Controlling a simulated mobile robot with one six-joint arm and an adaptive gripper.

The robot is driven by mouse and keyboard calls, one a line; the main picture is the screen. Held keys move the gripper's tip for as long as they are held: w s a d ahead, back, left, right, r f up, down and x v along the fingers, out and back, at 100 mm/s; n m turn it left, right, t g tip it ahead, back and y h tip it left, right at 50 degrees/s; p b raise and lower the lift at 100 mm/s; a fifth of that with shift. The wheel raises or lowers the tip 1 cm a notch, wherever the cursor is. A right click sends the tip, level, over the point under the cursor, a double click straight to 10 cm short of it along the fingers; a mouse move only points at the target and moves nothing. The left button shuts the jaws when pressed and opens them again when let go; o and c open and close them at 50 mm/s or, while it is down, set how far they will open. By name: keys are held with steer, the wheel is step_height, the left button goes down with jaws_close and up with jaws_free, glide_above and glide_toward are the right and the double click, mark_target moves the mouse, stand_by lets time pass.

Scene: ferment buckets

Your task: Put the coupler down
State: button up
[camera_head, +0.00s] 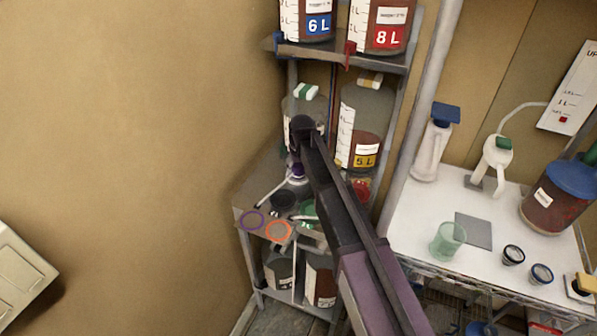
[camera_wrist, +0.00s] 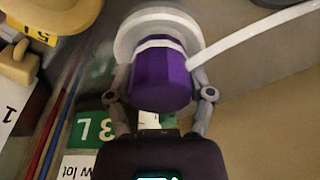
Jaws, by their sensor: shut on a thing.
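The coupler, a purple faceted piece with a white disc and a white tube, shows large in the wrist view (camera_wrist: 160,78) and small in the head view (camera_head: 297,171). My gripper (camera_wrist: 161,92) has a finger on each side of the purple part and is shut on it. In the head view my gripper (camera_head: 297,158) hangs above the middle shelf of the corner rack (camera_head: 255,191). The white tube runs down to the left. Whether the coupler touches the shelf cannot be told.
The shelf holds a purple ring (camera_head: 251,220), an orange ring (camera_head: 278,231) and a dark round piece (camera_head: 284,199). A 5 L bucket (camera_head: 365,120) stands close on the right. The shelf above carries 6 L (camera_head: 319,26) and 8 L (camera_head: 388,37) buckets. A white bench (camera_head: 410,222) is at the right.

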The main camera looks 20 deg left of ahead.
mark_target(300, 168)
steer(key=shift+f, duration=0.15)
steer(key=o, duration=1.2)
steer(key=shift+o, duration=0.2)
steer(key=shift+r, duration=0.2)
steer(key=r+p, duration=0.4)
steer(key=s+r+p, duration=0.1)
steer(key=r+p, duration=0.3)
steer(key=d+r+p, duration=0.1)
steer(key=r+p, duration=0.2)
steer(key=p, duration=0.1)
steer(key=shift+s+d+r, duration=0.1)
steer(key=shift+s+r, duration=0.1)
steer(key=shift+r, duration=0.2)
steer(key=shift+s, duration=0.1)
stand_by(0.5)
